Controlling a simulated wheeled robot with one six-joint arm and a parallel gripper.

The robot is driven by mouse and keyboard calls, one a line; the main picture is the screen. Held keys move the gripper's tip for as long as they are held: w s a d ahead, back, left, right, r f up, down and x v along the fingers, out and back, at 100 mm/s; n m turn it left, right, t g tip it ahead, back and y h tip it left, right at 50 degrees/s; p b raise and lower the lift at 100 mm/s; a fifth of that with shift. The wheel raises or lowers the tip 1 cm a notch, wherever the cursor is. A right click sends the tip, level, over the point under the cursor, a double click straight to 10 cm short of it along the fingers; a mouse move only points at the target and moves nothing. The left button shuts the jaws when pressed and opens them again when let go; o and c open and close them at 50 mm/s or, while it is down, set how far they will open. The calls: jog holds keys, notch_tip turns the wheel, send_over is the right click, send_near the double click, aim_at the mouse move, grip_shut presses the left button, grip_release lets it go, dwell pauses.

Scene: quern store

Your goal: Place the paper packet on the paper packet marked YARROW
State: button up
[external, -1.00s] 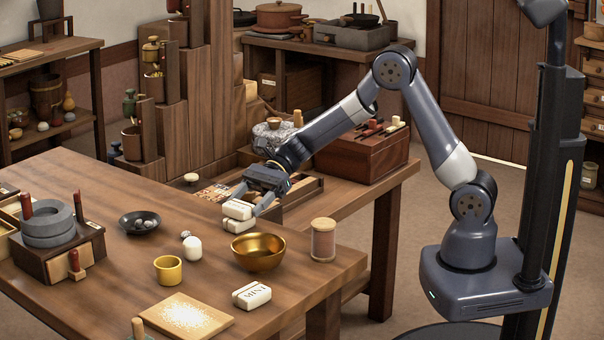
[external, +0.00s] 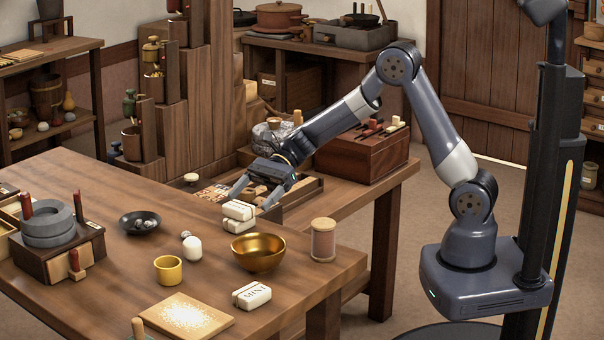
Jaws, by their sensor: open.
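A white paper packet (external: 238,210) rests on top of another white paper packet (external: 239,226) near the far edge of the wooden table. The upper one looks roughly level on the lower one. No lettering on either can be read from here. My gripper (external: 254,198) is open and empty, just above and behind the stack, with its fingers apart. A third white packet, marked MINT (external: 252,295), lies by itself near the front right of the table.
A brass bowl (external: 258,253) stands just in front of the stack, with a lidded jar (external: 323,240) to its right. A white egg-shaped thing (external: 193,248), a yellow cup (external: 168,270) and a dark dish (external: 140,222) stand to the left. A bench with a wooden chest (external: 368,160) is behind.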

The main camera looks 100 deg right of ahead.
jog(key=p+v, duration=0.1)
jog(key=v, duration=0.8)
jog(key=shift+s+d+r, duration=0.15)
jog(key=shift+s+d, duration=0.1)
